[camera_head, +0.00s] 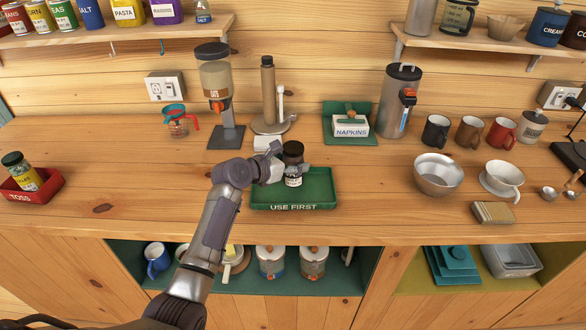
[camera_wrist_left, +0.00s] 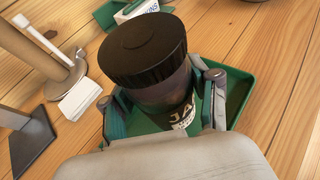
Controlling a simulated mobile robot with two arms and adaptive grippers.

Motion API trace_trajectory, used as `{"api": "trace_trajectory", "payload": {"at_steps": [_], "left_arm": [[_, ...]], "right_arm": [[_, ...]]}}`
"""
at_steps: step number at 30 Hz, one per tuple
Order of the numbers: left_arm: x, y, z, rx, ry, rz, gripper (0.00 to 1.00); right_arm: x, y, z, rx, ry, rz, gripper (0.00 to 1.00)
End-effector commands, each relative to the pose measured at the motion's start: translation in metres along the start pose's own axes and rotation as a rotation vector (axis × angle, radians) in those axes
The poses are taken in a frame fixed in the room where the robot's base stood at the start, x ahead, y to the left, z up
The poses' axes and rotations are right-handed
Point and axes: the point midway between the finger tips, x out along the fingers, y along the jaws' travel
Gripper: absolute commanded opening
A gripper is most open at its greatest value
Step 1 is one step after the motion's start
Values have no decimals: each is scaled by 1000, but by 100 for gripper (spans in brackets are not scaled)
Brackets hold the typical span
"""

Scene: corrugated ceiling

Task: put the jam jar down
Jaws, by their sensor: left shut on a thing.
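My left gripper (camera_head: 287,174) is shut around the jar from the left. In the left wrist view the jar (camera_wrist_left: 150,70) sits between the two fingers (camera_wrist_left: 165,107), with the green tray (camera_wrist_left: 240,92) behind and below it. The jar's base is hidden, so I cannot tell whether it touches the tray floor. My right gripper is not in view.
A napkin box (camera_head: 350,125) stands behind the tray, with a paper towel holder (camera_head: 268,95) and an oats dispenser (camera_head: 217,90) to its left. A metal bowl (camera_head: 438,175) is to the right. The tray's right part is empty.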

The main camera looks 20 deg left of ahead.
Motion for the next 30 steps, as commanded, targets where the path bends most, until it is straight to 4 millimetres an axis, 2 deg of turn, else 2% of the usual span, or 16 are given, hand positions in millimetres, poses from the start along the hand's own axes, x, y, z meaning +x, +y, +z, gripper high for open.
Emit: {"api": "trace_trajectory", "payload": {"at_steps": [3, 6, 17, 18, 21, 22, 30], "left_arm": [[6, 1, -16, 0, 0, 2, 5], [8, 1, -21, 1, -1, 2, 5], [10, 0, -24, -1, -2, 2, 5], [10, 0, -26, 0, 1, 1, 67], [10, 0, -26, 0, 1, 1, 84], [10, 0, -26, 0, 2, 1, 85], [10, 0, -26, 0, 2, 1, 85]], "right_arm": [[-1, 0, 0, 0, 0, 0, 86], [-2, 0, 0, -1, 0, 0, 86], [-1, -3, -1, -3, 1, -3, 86], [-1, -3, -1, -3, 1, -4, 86], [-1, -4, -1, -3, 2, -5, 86], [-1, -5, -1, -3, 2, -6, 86], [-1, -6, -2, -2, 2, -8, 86]]}}
